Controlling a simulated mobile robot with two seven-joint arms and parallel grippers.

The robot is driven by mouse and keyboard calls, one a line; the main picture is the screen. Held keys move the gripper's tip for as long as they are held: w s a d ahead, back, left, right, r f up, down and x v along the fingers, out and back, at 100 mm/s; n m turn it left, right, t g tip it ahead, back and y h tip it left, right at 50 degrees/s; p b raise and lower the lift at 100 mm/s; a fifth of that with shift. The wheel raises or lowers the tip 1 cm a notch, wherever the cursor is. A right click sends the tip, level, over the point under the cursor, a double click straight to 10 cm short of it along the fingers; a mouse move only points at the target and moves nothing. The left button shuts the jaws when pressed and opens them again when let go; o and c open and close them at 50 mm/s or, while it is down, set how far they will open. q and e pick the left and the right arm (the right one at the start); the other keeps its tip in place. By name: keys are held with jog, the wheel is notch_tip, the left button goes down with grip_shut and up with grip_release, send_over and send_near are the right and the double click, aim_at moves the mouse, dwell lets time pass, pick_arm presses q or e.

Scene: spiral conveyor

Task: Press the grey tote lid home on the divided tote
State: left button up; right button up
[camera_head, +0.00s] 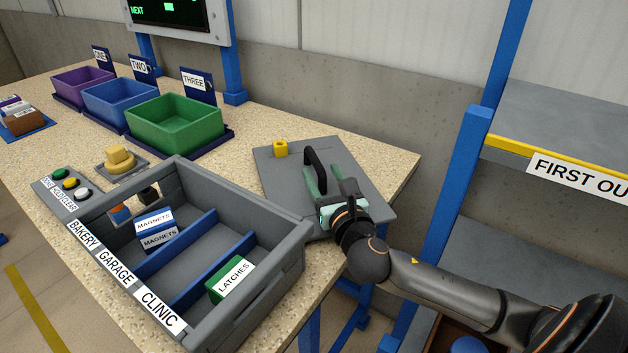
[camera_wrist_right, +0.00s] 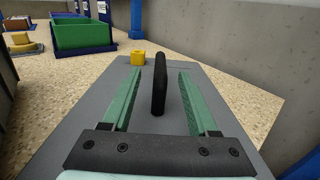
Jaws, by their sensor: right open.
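The grey tote lid (camera_head: 272,165) lies flat on the table to the right of the divided tote, with a black upright handle (camera_head: 314,168) and a small yellow block (camera_head: 281,149) on it. My right gripper (camera_head: 322,180) is open over the lid; in the right wrist view its green fingers (camera_wrist_right: 160,85) stand either side of the handle (camera_wrist_right: 159,84), apart from it. The grey divided tote (camera_head: 285,240) is open on top. Blue dividers split it into compartments labelled BAKERY, GARAGE and CLINIC. Blue MAGNETS boxes (camera_head: 156,232) and a green LATCHES box (camera_head: 231,279) lie inside. My left gripper is out of view.
Purple (camera_head: 83,87), blue (camera_head: 120,103) and green (camera_head: 176,122) bins stand at the back left. A blue shelf post (camera_head: 455,190) stands at the right, with a concrete wall behind.

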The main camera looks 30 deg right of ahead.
aim_at(317, 160)
jog(key=x, duration=0.4)
jog(key=shift+w+d, duration=0.1)
jog(key=shift+w, duration=0.2)
grip_shut()
jog(key=shift+r, duration=0.1)
dwell(1.0)
